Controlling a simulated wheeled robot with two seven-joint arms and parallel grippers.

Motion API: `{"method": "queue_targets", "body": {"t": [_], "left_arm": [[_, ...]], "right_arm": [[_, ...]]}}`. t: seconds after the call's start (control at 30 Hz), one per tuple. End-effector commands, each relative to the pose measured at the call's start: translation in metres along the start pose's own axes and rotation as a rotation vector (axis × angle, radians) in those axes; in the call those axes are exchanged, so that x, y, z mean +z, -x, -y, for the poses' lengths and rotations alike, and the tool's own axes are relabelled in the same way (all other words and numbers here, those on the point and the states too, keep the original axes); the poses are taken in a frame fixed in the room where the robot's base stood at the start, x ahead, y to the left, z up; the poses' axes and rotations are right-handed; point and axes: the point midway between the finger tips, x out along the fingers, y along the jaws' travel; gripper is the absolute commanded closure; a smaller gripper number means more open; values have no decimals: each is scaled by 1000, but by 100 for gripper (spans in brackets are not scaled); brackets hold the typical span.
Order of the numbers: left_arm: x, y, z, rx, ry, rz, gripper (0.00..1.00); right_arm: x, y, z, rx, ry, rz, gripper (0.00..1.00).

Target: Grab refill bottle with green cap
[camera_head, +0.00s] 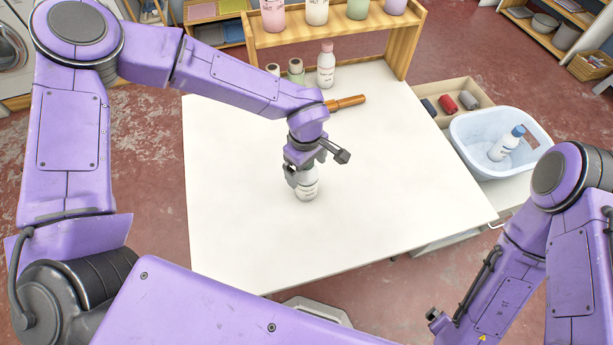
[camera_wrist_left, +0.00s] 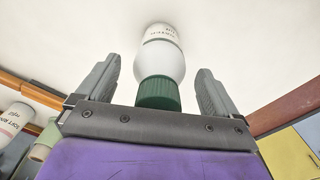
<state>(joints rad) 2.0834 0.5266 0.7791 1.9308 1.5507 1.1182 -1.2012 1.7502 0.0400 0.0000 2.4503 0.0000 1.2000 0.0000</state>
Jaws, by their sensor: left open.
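The refill bottle with the green cap (camera_wrist_left: 158,92) shows in the left wrist view as a white bottle with dark printing. In the head view its white body (camera_head: 308,186) stands on the white table, and its cap is hidden by my left gripper. My left gripper (camera_head: 300,176) is above the bottle, pointing down. In the left wrist view its two fingers (camera_wrist_left: 152,88) are open, one on each side of the bottle, with visible gaps. The cap is close to the gripper's palm. My right arm is at the lower right, but its fingers do not show.
A white bottle with a pink cap (camera_head: 326,64) and a green-toned bottle (camera_head: 296,71) stand at the table's back. An orange-brown stick-like object (camera_head: 346,103) lies nearby. A wooden shelf (camera_head: 340,27) holds several bottles. A pale-blue basin (camera_head: 476,133) holds a blue-capped bottle (camera_head: 507,143). The table's front is clear.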

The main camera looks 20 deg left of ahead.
Motion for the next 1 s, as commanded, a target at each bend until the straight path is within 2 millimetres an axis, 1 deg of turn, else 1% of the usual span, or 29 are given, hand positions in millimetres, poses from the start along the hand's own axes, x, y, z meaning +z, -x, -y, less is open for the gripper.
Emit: {"method": "queue_targets", "body": {"t": [0.1,0.27,0.37,0.4,0.47,0.5,0.53,0.7,0.8,0.93,1.0], "left_arm": [[0,-8,0,0,0,-1,6],[0,-8,0,1,0,0,6],[0,-8,0,1,0,0,35],[0,-8,0,1,0,0,48],[0,-8,0,1,0,0,68],[0,-8,0,1,0,0,81],[0,-8,0,1,0,0,82],[0,-7,0,1,0,0,82],[0,-4,0,2,0,-1,82],[0,10,-1,4,2,0,82],[0,25,-2,5,1,-1,82]], "right_arm": [[0,1,0,0,0,0,2],[0,0,0,0,0,0,2],[0,0,0,0,0,0,2],[0,0,0,0,0,0,2],[0,0,0,0,0,0,2],[0,0,0,0,0,0,2],[0,0,0,0,0,0,2],[0,0,0,0,0,0,2],[0,0,0,0,0,0,2],[0,-1,0,0,0,0,2],[1,-2,0,0,0,0,2]]}}
